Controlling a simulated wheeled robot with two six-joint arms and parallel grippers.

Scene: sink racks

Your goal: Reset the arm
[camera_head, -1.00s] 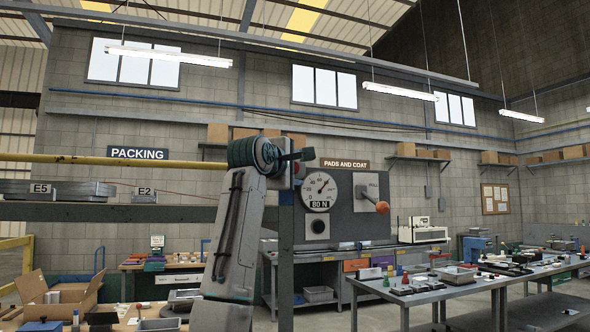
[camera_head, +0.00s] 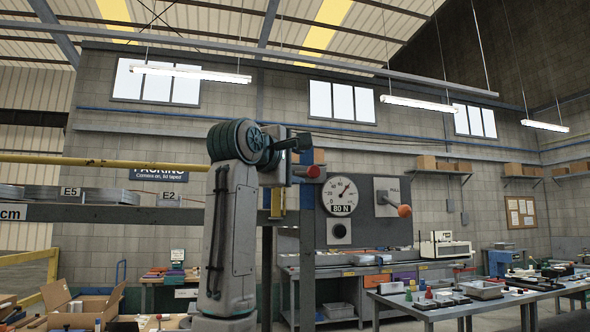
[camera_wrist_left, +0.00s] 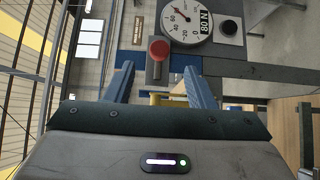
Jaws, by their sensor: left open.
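My left arm (camera_head: 230,230) rises upright at the centre-left of the head view. In the left wrist view, the two blue fingers of the left gripper (camera_wrist_left: 160,88) are spread apart. A red knob (camera_wrist_left: 159,50) on a grey bar shows between and beyond them; I cannot tell whether anything touches it. A red knob (camera_head: 313,171) also shows just below the gripper in the head view. My right gripper is not in view.
A grey panel (camera_head: 370,222) with a round dial (camera_head: 340,195) and an orange-knobbed lever (camera_head: 404,210) stands behind to the right. A grey rail (camera_head: 150,214) runs left of my arm. A workbench (camera_head: 470,306) with small parts stands at right. An open cardboard box (camera_head: 75,304) is at lower left.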

